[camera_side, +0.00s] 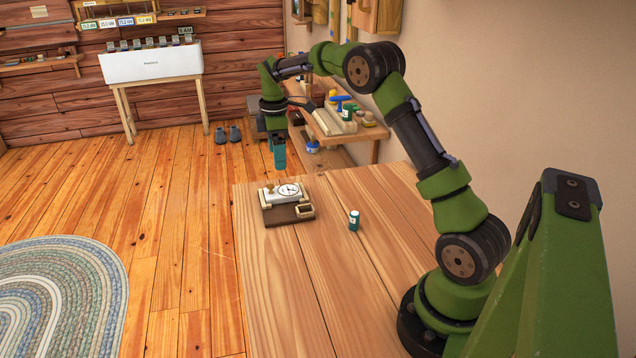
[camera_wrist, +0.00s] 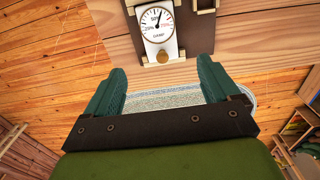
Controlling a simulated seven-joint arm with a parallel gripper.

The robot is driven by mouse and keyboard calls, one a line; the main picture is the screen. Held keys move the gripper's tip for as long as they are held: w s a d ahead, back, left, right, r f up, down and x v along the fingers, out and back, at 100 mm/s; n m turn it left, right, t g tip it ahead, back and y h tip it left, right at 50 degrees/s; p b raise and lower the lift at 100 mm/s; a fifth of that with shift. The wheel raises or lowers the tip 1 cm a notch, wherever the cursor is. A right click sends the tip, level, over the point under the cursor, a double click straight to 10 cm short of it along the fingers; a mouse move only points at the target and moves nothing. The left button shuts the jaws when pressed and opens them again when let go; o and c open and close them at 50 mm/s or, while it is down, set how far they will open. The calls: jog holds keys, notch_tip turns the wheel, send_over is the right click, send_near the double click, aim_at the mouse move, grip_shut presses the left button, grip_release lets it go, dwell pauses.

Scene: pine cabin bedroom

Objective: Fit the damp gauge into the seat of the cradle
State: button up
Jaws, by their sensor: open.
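The damp gauge (camera_side: 290,190) is a white plate with a round dial and a brass knob. I cannot tell how deep the gauge sits. My gripper (camera_side: 279,158) hangs above the far side of the cradle, apart from it. Its teal fingers (camera_wrist: 162,72) are spread with nothing between them.
A shelf (camera_side: 345,135) with tools and jars stands by the wall behind my gripper. The table's front is clear. A braided rug (camera_side: 70,290) lies on the floor.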

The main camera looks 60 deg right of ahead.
jog(key=s+a+r+m+t, duration=0.4)
jog(key=s+a+r+m, duration=0.2)
jog(key=s+a+r, duration=0.6)
jog(key=s+a+m+t+y, duration=0.2)
jog(key=s+a+m, duration=0.5)
jog(key=s, duration=0.6)
jog(key=a+t, duration=0.1)
jog(key=a, duration=0.1)
jog(key=shift+s+a+f, duration=0.35)
jog(key=shift+s+a, duration=0.05)
